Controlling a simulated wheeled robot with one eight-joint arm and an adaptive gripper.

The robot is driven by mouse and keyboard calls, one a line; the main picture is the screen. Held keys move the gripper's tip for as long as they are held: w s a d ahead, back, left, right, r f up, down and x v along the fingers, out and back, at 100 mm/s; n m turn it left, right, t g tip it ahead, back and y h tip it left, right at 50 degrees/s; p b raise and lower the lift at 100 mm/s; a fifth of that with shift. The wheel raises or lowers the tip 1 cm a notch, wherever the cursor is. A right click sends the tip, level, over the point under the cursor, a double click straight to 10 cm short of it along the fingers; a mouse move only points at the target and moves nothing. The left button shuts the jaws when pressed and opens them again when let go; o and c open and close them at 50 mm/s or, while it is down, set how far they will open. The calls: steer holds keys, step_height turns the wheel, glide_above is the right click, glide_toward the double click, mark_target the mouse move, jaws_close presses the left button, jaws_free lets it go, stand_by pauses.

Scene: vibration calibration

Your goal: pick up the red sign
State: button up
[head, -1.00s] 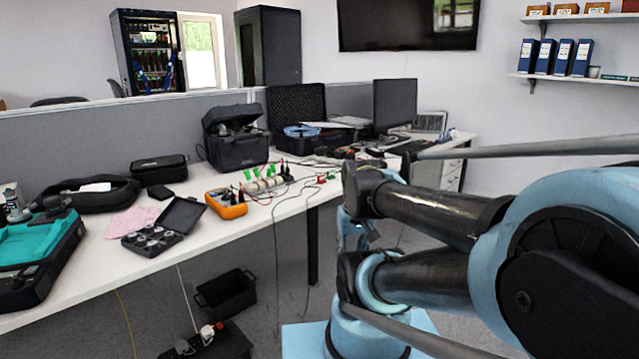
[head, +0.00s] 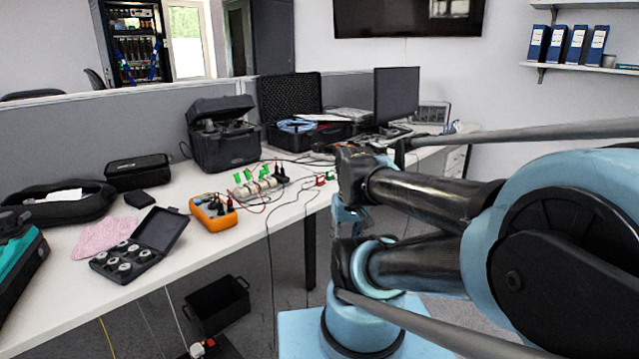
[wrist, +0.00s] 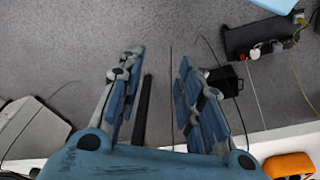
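I cannot make out a red sign for certain in either view. A small red object (head: 320,181) sits near the front edge of the white table, at the end of thin wires; it is too small to tell what it is. My gripper (wrist: 160,58) shows in the wrist view with its two blue fingers spread apart and nothing between them. It hangs over grey carpet, off the table. In the head view my arm covers part of the table's right end and whatever lies behind it.
The white table (head: 215,262) carries an orange multimeter (head: 213,212), an open black weight case (head: 141,246), a pink cloth (head: 104,237) and black cases. A monitor (head: 396,95) stands farther back. A black bin (head: 217,305) sits on the floor below. Thin cables hang at the table's front.

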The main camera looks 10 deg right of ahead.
steer(key=shift+o, duration=1.2)
step_height(320, 180, up, 16)
steer(key=m+t+y, duration=0.1)
steer(key=m+y, duration=0.2)
steer(key=m, duration=2.6)
glide_above(321, 176)
steer(key=s+d, duration=0.4)
steer(key=s, duration=0.1)
steer(key=x, duration=1.6)
steer(key=shift+w+d+f, duration=0.1)
steer(key=shift+w+f, duration=0.1)
steer(key=shift+w, duration=0.1)
steer(key=c, duration=0.7)
